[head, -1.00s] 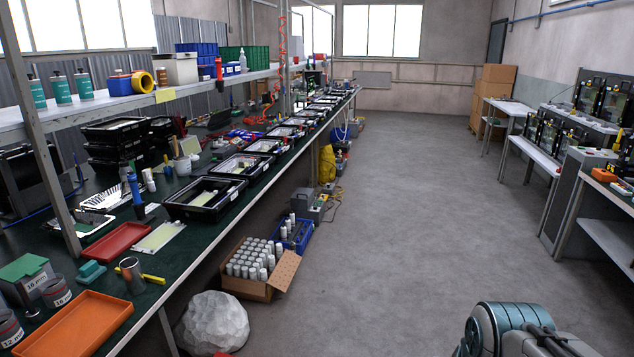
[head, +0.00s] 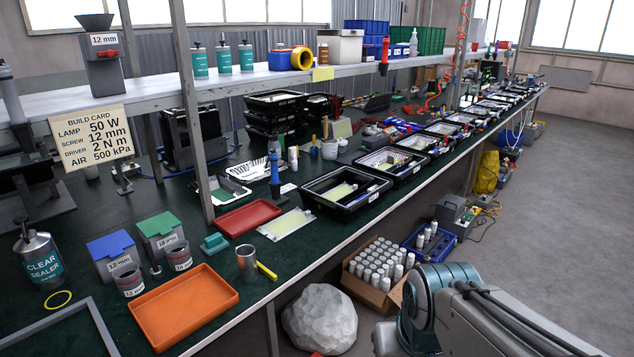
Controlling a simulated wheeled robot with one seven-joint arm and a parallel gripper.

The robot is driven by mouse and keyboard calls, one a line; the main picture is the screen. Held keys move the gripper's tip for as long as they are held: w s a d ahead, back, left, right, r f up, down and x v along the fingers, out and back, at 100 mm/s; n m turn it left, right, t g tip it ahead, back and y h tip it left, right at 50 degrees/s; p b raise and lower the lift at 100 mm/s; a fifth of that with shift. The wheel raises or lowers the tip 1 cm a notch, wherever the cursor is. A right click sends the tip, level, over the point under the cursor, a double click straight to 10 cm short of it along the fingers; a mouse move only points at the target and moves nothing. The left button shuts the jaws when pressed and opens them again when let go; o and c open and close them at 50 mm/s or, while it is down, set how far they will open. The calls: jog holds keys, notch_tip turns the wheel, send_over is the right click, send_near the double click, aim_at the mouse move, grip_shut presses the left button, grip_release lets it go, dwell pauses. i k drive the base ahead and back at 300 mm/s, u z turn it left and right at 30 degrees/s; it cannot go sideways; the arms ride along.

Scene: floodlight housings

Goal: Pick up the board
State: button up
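A flat pale yellow-green board (head: 287,223) lies on the dark green bench top, between the red tray and the black housing. A similar pale yellow panel (head: 341,192) lies inside the open black housing (head: 322,205) just behind it. I cannot tell for certain which of the two is the task's board. My arm shows at the lower right, over the floor in front of the bench. My gripper is outside the picture, so its hold is hidden.
A red tray (head: 248,218), teal block (head: 214,243), metal cup (head: 246,263) and orange tray (head: 183,306) surround the board's near side. A blue screwdriver (head: 275,178) stands behind it. A shelf post (head: 187,115) rises at left. A white rock (head: 320,319) and carton (head: 366,290) occupy floor by the bench.

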aim_at(337, 193)
jog(key=z, duration=0.1)
jog(key=i, duration=0.35)
jog(key=z, duration=0.65)
jog(key=i, duration=2.65)
jog(key=u, duration=0.15)
